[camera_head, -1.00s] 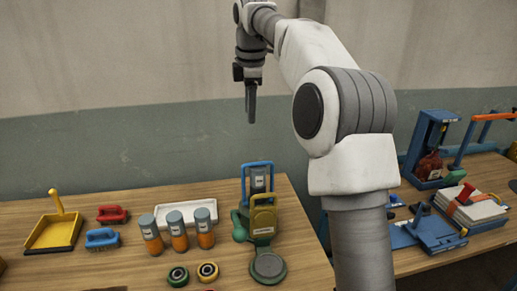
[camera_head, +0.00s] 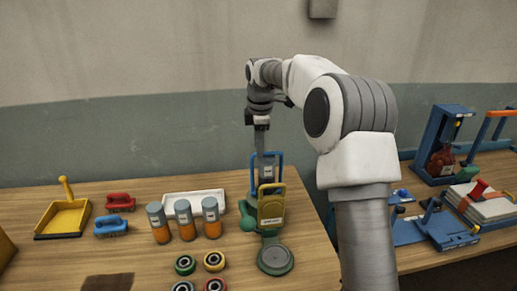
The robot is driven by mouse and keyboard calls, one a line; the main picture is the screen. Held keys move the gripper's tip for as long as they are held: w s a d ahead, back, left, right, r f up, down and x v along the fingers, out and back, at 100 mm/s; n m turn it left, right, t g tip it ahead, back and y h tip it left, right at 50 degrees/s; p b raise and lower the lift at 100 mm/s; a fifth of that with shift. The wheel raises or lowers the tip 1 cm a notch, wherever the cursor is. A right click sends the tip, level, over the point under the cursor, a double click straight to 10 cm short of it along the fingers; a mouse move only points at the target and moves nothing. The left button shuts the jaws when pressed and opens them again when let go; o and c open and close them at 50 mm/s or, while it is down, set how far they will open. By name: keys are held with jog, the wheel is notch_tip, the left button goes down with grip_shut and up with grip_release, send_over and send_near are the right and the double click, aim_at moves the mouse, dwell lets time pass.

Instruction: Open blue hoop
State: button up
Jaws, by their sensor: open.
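The blue hoop (camera_head: 282,166) stands upright at the back of a green and yellow device (camera_head: 269,212) near the right end of the left table. A yellow hoop (camera_head: 271,187) is in front of it, and a grey part with a pale label shows inside the blue hoop. My gripper (camera_head: 261,146) points down at the top of the blue hoop. It looks open, with nothing seen in it. Its fingertips overlap the hoop's top in the picture, so I cannot tell whether they touch it.
Several orange and grey bottles (camera_head: 185,220) stand left of the device, before a white tray (camera_head: 195,199). Brushes, a yellow dustpan (camera_head: 65,215) and several tape rolls (camera_head: 214,261) lie around. The right table holds a blue press (camera_head: 437,150) and other blue tools.

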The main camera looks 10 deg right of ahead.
jog(key=shift+w+f, duration=0.1)
jog(key=shift+f, duration=0.55)
grip_shut()
dwell(1.0)
